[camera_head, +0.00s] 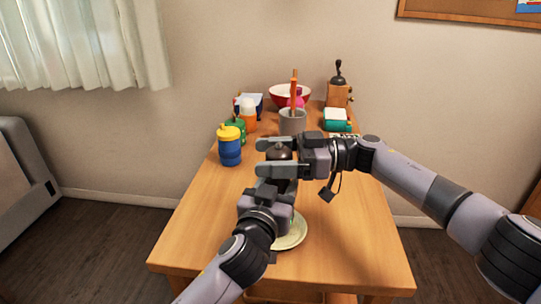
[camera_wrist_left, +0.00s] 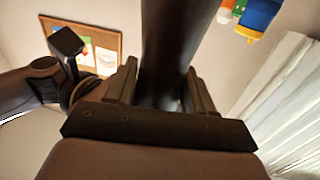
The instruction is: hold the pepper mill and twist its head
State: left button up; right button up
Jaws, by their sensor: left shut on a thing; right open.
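The pepper mill is dark brown and stands upright over the table in the head view, its rounded head (camera_head: 279,152) showing on top. My left gripper (camera_head: 277,188) is shut on the mill's body, which also shows as a dark column (camera_wrist_left: 170,45) between the fingers in the left wrist view. My right gripper (camera_head: 270,157) comes in from the right and is open, with one finger beyond the mill's head and one on the near side. The mill's lower part is hidden by my left gripper.
A pale plate (camera_head: 291,236) lies on the wooden table (camera_head: 345,250) below my left gripper. A blue jar with yellow lid (camera_head: 230,150), a grey utensil crock (camera_head: 292,123), a red bowl (camera_head: 290,92), a coffee grinder (camera_head: 339,94) and a teal container (camera_head: 336,124) stand farther back. The near right is clear.

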jog(key=c, duration=1)
jog(key=shift+w+m+t, duration=0.1)
jog(key=shift+m+t, duration=0.3)
jog(key=shift+t, duration=0.2)
jog(key=shift+w+m+t, duration=0.2)
jog(key=shift+m+t, duration=1.5)
jog(key=shift+t, duration=1)
jog(key=shift+w+m+t+h, duration=0.2)
jog(key=shift+m+t+h, duration=0.9)
jog(key=shift+m+t, duration=0.85)
jog(key=shift+d+t, duration=0.1)
jog(key=shift+t, duration=0.55)
jog(key=o, duration=1)
